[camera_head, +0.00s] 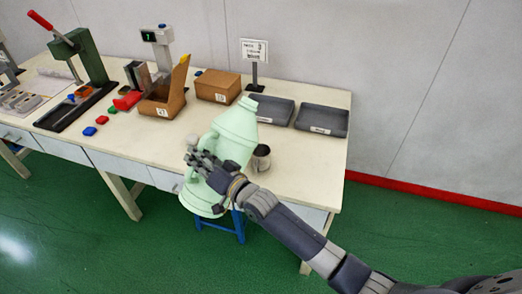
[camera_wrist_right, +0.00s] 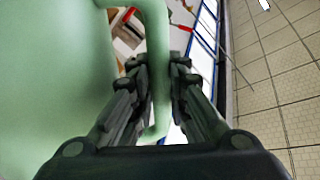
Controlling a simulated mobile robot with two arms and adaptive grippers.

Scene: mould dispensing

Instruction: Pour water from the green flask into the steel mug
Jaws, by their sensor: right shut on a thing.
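The pale green flask (camera_head: 237,130) is large and tilted, its neck leaning up and right and its wide base low, over the table's front edge. My right gripper (camera_head: 203,166) is shut on its handle; in the right wrist view the handle (camera_wrist_right: 158,45) runs between the fingers (camera_wrist_right: 163,85) and the flask's body (camera_wrist_right: 55,80) fills the left side. The steel mug (camera_head: 262,158) stands upright on the table just right of the flask, partly covered by it. Water is not visible in either. My left gripper is not in view.
Two grey trays (camera_head: 322,119) lie behind the mug, near a sign stand (camera_head: 255,55). A cardboard box (camera_head: 217,86) and an open carton (camera_head: 163,100) stand further left. A green press (camera_head: 88,55) is at the far left. A blue stool (camera_head: 240,226) is below the table edge.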

